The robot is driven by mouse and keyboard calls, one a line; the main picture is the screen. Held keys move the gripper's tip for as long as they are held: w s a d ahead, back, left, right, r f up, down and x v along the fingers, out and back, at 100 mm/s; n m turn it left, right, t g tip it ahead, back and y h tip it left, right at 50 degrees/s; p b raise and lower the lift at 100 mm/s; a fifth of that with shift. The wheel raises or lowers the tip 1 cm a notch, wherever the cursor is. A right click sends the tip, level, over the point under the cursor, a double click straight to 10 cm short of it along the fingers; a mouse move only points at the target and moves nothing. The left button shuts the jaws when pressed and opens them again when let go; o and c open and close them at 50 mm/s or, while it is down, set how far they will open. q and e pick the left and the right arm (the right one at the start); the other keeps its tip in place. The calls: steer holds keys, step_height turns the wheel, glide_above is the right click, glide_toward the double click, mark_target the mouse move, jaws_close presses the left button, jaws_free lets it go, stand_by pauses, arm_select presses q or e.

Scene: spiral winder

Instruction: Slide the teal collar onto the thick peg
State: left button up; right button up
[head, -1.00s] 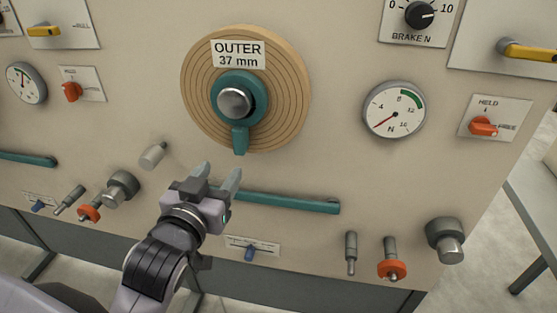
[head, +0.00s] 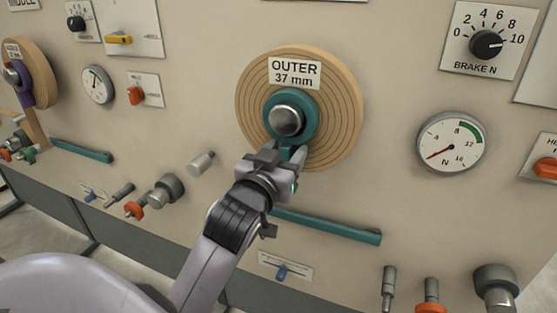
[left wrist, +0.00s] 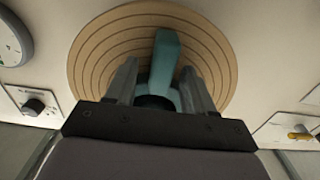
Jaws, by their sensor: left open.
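The teal collar (head: 312,118) sits around the round metal hub (head: 287,120) at the middle of the wooden disc labelled OUTER 37 mm. Its short handle points down. My left gripper (head: 282,157) is open at this handle, just below the ring. In the left wrist view the teal handle (left wrist: 166,58) stands between the two spread fingers (left wrist: 160,88); contact cannot be told. Several grey pegs stick out of the panel, among them a stout stepped one (head: 166,190) and a larger one (head: 496,287); which is the thick peg is unclear. My right gripper is not in view.
A plain pale peg (head: 202,163) stands left of my left gripper. A teal bar (head: 330,226) runs below the disc. The brake dial (head: 486,44) and a round gauge (head: 451,142) are at the right. Panel between disc and gauge is bare.

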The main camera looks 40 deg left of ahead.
arm_select(q)
steer(key=shift+w+a, duration=0.1)
steer(key=shift+w, duration=0.1)
jaws_close()
steer(key=c, duration=0.9)
jaws_free()
jaws_close()
steer(key=shift+r, duration=0.1)
steer(key=shift+s, duration=0.1)
